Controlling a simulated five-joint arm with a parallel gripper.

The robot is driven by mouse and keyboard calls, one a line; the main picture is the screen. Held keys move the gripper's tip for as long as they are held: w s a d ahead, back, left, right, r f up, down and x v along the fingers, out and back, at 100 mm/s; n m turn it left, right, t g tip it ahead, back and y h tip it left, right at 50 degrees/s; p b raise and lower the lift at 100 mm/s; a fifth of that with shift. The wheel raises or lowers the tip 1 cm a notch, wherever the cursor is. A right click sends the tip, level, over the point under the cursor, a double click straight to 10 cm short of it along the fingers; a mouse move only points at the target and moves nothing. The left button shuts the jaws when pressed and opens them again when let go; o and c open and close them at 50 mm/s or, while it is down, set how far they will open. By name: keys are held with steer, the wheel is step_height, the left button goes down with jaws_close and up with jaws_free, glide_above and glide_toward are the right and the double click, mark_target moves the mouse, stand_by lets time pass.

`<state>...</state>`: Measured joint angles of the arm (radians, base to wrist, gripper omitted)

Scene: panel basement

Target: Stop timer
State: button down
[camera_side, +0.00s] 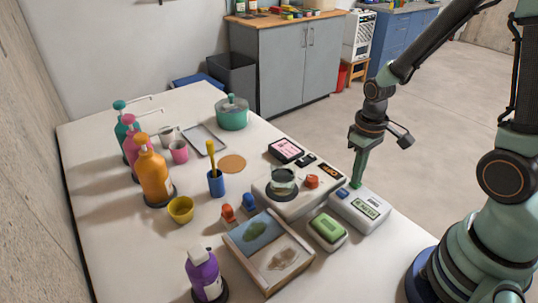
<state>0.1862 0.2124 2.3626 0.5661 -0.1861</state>
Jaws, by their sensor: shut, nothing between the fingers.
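My gripper (356,183) is shut and empty, pointing down at the box's back edge. I cannot tell whether its tip touches the box. A white device (268,197) with a glass dish, a red knob (312,181) and a dark panel with orange marks (330,170) stands just left of my gripper.
A black device with a pink screen (286,150) lies behind. A green block in a dish (327,230) and a framed tray (236,243) are in front. A blue cup (216,184), yellow bowl (180,210) and several pump bottles stand left. Bare table (125,250) lies at front left.

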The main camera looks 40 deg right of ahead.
steer(key=shift+s+f, duration=0.15)
steer(key=shift+f, duration=0.85)
step_height(320, 180, up, 15)
steer(key=shift+w+f, duration=0.15)
steer(key=shift+w, duration=0.1)
stand_by(0.7)
steer(key=s+a+r+t, duration=0.1)
steer(key=a+r+t, duration=0.4)
steer(key=r, duration=0.2)
steer(key=shift+a+t, duration=0.3)
